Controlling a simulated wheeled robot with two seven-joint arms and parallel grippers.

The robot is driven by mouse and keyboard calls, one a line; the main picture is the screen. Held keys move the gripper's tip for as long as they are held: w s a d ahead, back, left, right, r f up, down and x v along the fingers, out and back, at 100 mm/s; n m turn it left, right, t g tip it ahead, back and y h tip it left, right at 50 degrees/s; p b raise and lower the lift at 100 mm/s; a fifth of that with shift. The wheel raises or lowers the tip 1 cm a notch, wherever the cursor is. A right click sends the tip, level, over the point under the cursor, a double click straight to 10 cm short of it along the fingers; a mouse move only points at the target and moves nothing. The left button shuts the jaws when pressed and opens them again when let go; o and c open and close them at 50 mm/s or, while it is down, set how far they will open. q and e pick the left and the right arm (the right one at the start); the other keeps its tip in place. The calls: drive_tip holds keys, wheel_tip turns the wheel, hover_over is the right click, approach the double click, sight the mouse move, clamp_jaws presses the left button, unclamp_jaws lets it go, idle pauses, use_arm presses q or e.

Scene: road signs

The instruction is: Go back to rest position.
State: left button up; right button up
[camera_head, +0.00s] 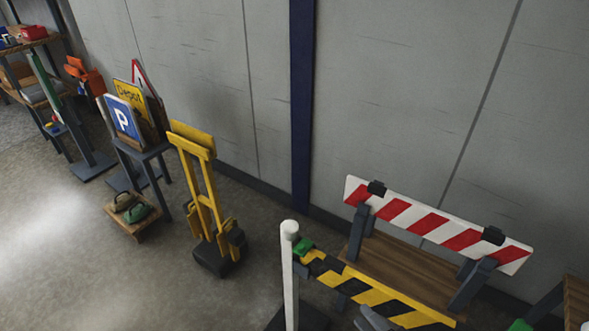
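A small part of my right gripper (374,318) shows as a grey shape at the bottom edge, in front of the yellow-black striped board (372,292). Most of it is cut off by the frame, so I cannot tell whether it is open or shut, or whether it touches the board. My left gripper is not in view.
A red-white barrier board (437,222) stands above a wooden shelf (403,268). A white post (289,270) stands left of it.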

drive_tip(key=w+a+r+m+g+h, duration=0.1)
drive_tip(key=w+a+m+g+h, duration=0.1)
drive_tip(key=w+m+h, duration=0.6)
drive_tip(key=s+d+r+m+g+h, duration=0.1)
drive_tip(key=s+d+r+m+g, duration=0.2)
drive_tip(key=s+m+g, duration=0.3)
drive_tip(key=s+d+r+m+g, duration=0.2)
drive_tip(key=s+r+m+g, duration=0.1)
drive_tip(key=s+m, duration=0.45)
wheel_tip(320, 180, down, 30)
drive_tip(key=s+f+g, duration=0.1)
drive_tip(key=s+g, duration=0.1)
drive_tip(key=s+d+f, duration=0.2)
drive_tip(key=s+f, duration=0.6)
drive_tip(key=s, duration=0.1)
drive_tip(key=s+d+f+n, duration=0.1)
drive_tip(key=s+f, duration=0.8)
drive_tip(key=s, duration=0.1)
drive_tip(key=shift+s+d+f+g, duration=0.2)
drive_tip(key=shift+s+d+g, duration=0.1)
drive_tip(key=shift+d+g, duration=0.1)
